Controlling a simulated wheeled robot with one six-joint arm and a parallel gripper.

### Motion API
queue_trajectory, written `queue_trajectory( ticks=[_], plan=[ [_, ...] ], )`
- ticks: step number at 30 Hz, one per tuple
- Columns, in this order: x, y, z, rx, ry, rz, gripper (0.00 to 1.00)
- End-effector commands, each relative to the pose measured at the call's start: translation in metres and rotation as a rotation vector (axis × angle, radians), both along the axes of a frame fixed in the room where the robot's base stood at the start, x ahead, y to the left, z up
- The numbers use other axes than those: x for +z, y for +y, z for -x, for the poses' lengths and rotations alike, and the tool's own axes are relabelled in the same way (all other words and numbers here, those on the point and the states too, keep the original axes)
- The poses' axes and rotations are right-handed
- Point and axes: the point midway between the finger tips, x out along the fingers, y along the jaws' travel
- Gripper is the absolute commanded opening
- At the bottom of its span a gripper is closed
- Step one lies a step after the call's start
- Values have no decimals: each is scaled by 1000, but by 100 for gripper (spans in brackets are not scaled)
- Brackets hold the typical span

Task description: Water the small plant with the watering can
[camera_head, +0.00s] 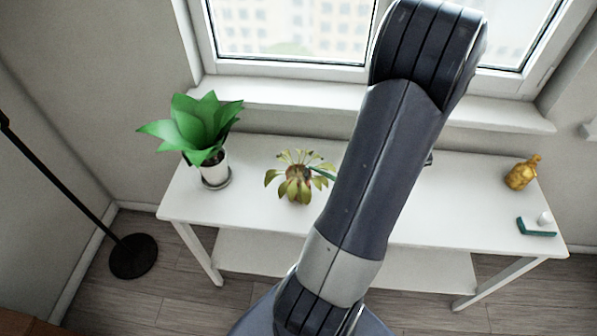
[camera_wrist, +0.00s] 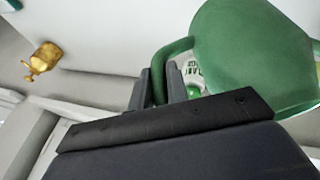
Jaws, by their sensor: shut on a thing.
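A small plant (camera_head: 296,178) with drooping yellow-green leaves stands on the white table (camera_head: 255,222), left of my arm in the head view. A thin green piece, likely the spout of the watering can (camera_head: 322,173), shows at the plant's right side; the rest of the can is hidden behind my arm there. In the wrist view the green watering can (camera_wrist: 250,55) fills the upper right. My gripper (camera_wrist: 162,72) is shut on its curved handle. My gripper is hidden in the head view. I cannot tell whether water is flowing.
A larger bright green plant (camera_head: 196,130) in a white pot stands at the table's left end. A gold bottle (camera_head: 521,173) and a teal tray (camera_head: 536,227) with a small white item are at the right end. A window (camera_head: 290,30) is behind. A floor lamp base (camera_head: 133,256) stands left.

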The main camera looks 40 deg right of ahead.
Motion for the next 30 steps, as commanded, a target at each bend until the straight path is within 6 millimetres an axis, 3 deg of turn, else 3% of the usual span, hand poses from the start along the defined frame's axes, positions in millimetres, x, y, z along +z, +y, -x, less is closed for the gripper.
queue_trajectory(
  ticks=[17, 27, 30],
  plan=[
    [14, 1, -2, -5, 19, 15, 0],
    [-2, -4, 7, -9, -25, -17, 0],
    [-17, -6, 10, -15, -31, -20, 0]
  ],
)
